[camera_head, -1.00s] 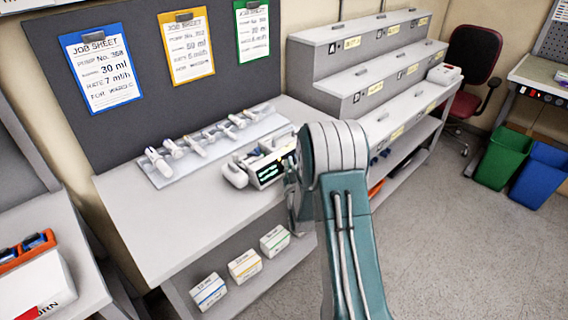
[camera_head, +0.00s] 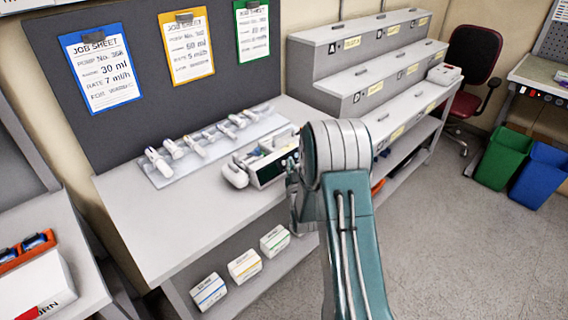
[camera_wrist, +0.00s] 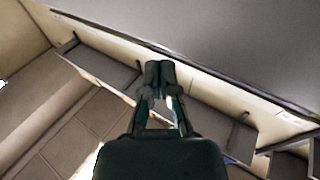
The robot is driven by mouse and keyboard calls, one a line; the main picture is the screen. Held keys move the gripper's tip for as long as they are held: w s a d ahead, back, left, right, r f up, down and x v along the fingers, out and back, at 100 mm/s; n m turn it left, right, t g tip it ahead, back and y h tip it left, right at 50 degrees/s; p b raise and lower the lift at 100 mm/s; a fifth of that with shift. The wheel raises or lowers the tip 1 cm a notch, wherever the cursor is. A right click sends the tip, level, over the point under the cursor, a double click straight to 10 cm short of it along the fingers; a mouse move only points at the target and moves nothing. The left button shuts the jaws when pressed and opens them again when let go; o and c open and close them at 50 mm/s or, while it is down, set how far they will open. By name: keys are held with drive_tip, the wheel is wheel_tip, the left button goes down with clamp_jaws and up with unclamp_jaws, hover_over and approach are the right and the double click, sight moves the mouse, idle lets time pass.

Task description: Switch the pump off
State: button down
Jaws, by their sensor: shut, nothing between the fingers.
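The white pump (camera_head: 262,165) stands on the grey bench near its front right edge. Its front screen (camera_head: 270,174) is dark, with no green text visible. My arm covers the pump's right end. My gripper (camera_head: 293,190) is just to the right of the pump and partly hidden by my own arm, so I cannot tell if it touches the pump. In the wrist view my gripper (camera_wrist: 159,72) has its fingertips together with nothing between them. The pump does not show in the wrist view.
A rack of several syringes (camera_head: 212,142) lies behind the pump. Job sheets (camera_head: 102,70) hang on the dark board. Small boxes (camera_head: 244,265) stand on the shelf below the bench (camera_head: 150,225). A stepped shelf unit (camera_head: 365,80) stands at the right. The floor (camera_head: 455,220) at right is clear.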

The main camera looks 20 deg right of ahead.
drive_tip(key=shift+s, duration=0.1)
drive_tip(key=s, duration=0.1)
drive_tip(key=s+d+r, duration=0.1)
drive_tip(key=s+r, duration=0.1)
drive_tip(key=s, duration=0.1)
drive_tip(key=shift+s+d+r, duration=0.1)
drive_tip(key=shift+d, duration=0.2)
idle(0.4)
idle(0.7)
